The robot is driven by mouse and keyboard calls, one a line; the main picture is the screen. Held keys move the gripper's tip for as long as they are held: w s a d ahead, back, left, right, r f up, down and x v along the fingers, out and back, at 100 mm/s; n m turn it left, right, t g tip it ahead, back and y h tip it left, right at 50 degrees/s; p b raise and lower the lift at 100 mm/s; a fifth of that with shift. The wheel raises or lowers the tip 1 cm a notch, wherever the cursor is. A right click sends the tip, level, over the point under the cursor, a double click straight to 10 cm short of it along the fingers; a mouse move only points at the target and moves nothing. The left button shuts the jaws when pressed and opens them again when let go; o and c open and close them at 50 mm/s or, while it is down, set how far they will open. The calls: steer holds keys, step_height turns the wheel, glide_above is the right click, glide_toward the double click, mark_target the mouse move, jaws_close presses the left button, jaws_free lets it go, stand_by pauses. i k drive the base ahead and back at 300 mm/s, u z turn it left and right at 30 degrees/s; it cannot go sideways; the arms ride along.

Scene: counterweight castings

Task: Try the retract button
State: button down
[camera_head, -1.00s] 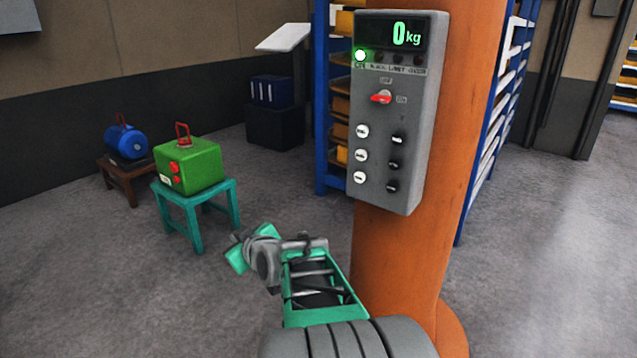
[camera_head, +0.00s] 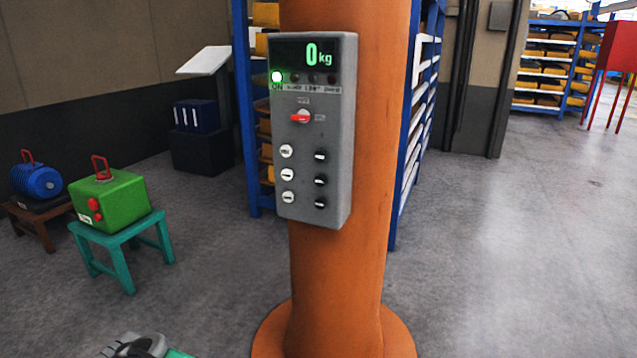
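A grey control panel (camera_head: 318,150) is fixed to a thick orange column (camera_head: 370,120). Its display (camera_head: 309,55) reads 0 kg in green. A green lamp (camera_head: 277,77) is lit at the left; the other lamps in that row are dark. Only a sliver of my arm shows at the bottom left, and my gripper's fingers are not visible.
A green casting (camera_head: 118,203) with a red handle stands on a teal stool (camera_head: 120,243) at the left. A blue casting (camera_head: 38,182) stands on a brown stool (camera_head: 40,227) behind it. Blue shelving (camera_head: 243,120) rises behind the column. The floor at the right is clear.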

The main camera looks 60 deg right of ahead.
mark_target(320, 180)
steer(key=u, duration=1.65)
steer(key=k, duration=1.5)
